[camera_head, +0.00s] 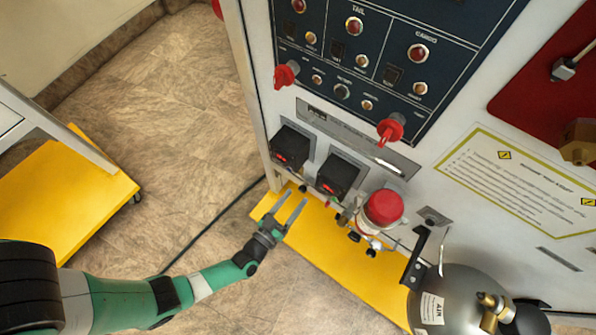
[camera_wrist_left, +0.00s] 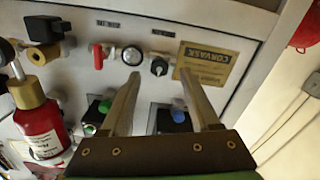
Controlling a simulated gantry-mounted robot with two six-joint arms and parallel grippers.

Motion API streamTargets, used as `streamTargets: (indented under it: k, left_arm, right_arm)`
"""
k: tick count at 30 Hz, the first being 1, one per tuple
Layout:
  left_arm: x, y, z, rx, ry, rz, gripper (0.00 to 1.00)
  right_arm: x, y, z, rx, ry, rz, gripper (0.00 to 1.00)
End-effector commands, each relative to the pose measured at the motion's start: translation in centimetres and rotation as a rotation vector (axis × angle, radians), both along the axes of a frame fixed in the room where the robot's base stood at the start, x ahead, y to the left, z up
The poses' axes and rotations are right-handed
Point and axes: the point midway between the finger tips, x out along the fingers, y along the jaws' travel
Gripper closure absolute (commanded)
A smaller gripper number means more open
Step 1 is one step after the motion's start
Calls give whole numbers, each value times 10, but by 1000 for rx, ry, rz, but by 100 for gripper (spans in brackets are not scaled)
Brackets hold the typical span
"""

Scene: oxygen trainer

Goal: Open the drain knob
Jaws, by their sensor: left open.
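My left gripper (camera_head: 296,198) is open and empty in front of the lower part of the white panel in the head view. In the left wrist view its two fingers (camera_wrist_left: 158,72) reach toward the panel. A small black knob (camera_wrist_left: 159,66) shows in the gap between the fingertips; I see no contact. Left of it are a round gauge (camera_wrist_left: 132,55) and a red lever (camera_wrist_left: 98,55). Which control is the drain knob cannot be read from the labels. My right gripper is not in view.
A brown label plate (camera_wrist_left: 207,68) is right of the black knob. A red bottle (camera_wrist_left: 42,130) stands at left in the wrist view. In the head view, a grey tank (camera_head: 455,295) stands at lower right and a yellow cart (camera_head: 70,200) at left.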

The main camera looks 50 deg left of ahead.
Motion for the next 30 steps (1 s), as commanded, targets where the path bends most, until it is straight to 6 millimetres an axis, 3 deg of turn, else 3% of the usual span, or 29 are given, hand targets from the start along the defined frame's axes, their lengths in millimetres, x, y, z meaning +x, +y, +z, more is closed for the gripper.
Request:
streamTargets:
  k: [6,14,24,30]
  left_arm:
    - [23,6,-1,-1,-1,0,38]
    - [25,6,0,-1,-1,-1,38]
    - [25,6,0,-1,-1,-1,97]
    - [25,6,0,-1,-1,-1,100]
  right_arm:
    - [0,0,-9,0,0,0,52]
    - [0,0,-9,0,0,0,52]
    - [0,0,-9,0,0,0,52]
    - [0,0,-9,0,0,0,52]
